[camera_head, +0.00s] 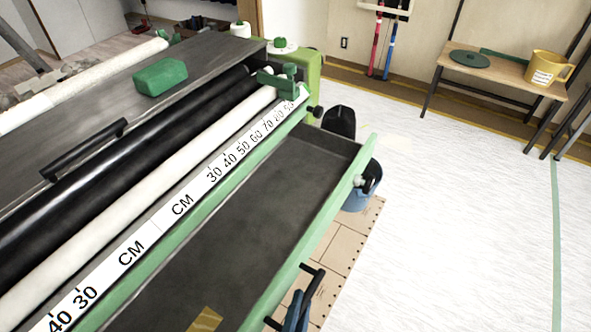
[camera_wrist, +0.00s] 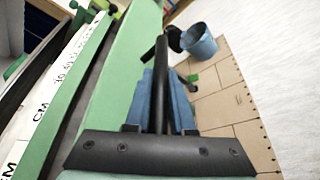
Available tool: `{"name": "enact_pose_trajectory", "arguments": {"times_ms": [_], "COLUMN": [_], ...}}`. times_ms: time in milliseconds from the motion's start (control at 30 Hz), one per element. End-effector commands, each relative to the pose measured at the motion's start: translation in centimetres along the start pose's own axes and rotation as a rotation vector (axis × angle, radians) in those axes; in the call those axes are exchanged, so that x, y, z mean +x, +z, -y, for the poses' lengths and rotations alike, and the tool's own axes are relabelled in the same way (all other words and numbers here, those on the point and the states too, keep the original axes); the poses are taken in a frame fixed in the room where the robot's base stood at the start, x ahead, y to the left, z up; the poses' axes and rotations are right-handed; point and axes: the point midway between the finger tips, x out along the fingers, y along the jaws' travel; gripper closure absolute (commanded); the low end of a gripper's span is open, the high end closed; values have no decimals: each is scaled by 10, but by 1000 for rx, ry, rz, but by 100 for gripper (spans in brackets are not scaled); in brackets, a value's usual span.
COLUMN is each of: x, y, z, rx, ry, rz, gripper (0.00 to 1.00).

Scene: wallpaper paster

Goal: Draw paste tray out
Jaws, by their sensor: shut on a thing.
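The paste tray (camera_head: 265,200) is a long dark grey trough with a green front wall. In the head view it stands out from under the ruler strip of the pasting machine, its inside widely visible. A yellowish piece (camera_head: 206,320) shows in it at the bottom edge. A black bar handle (camera_head: 313,283) is on the outer side of the green wall. My gripper (camera_head: 297,312), with blue fingers, is at this handle, partly cut off by the frame. In the wrist view, my gripper (camera_wrist: 168,100) is shut on the black handle (camera_wrist: 161,75), beside the green wall (camera_wrist: 120,85).
The machine carries black and white rollers and a green block (camera_head: 160,77). A blue bucket (camera_head: 362,190) and a black object (camera_head: 339,121) stand near the tray's far end. Cardboard (camera_head: 345,245) lies on the floor. The white floor to the right is clear up to a wooden table (camera_head: 500,73).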

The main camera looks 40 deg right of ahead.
Motion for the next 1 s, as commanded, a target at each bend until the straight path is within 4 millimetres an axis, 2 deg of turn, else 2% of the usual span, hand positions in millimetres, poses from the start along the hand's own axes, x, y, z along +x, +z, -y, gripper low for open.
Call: {"name": "enact_pose_trajectory", "arguments": {"times_ms": [267, 300, 433, 467, 767, 867, 1000], "x": [0, 0, 0, 0, -1, -9, -33], "y": [0, 0, 0, 0, 0, 0, 0], "z": [1, 1, 1, 1, 0, 0, 0], "rx": [-1, -1, -1, -1, -1, -2, -3], "ry": [-2, -2, -2, -1, 0, 0, 0], "rz": [-1, -1, -1, -1, 0, -2, -3], "gripper": [100, 75, 51, 48, 48, 48, 48]}}
